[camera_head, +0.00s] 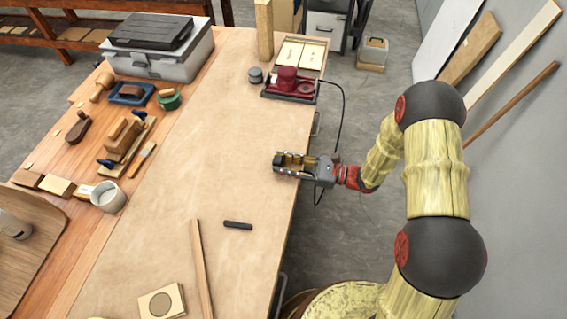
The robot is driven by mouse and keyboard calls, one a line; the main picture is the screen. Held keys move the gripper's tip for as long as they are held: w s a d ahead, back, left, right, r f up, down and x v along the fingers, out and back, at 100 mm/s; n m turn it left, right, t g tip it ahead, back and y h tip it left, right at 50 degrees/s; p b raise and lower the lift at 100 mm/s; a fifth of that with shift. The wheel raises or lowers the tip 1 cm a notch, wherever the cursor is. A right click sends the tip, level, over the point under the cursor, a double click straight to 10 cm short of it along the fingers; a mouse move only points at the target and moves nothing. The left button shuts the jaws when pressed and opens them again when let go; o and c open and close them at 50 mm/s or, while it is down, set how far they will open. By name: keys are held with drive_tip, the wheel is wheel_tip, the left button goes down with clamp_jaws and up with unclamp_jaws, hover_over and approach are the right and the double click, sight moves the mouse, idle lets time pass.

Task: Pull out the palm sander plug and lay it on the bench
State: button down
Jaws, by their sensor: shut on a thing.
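The palm sander (287,82) is dark red and sits on a dark base at the far right part of the bench (225,150). Its black cord (341,110) hangs over the bench's right edge and runs down to my gripper. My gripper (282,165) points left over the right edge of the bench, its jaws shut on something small. The cord leads there, so this appears to be the plug, but the jaws hide its shape. A short loop of cord shows just below the gripper. The socket cannot be made out.
A dark bar (238,225) and a long wooden strip (201,268) lie nearer on the bench. A small grey round container (255,75) stands beside the sander. Tools, a white cup (108,197) and a grey case (160,55) fill the left side. The bench middle is clear.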

drive_tip(key=shift+f, duration=0.15)
drive_tip(key=c, duration=1.4)
unclamp_jaws()
drive_tip(key=d, duration=0.4)
drive_tip(key=s+d, duration=0.1)
drive_tip(key=d, duration=0.7)
drive_tip(key=shift+s, duration=0.3)
drive_tip(key=shift+f, duration=0.1)
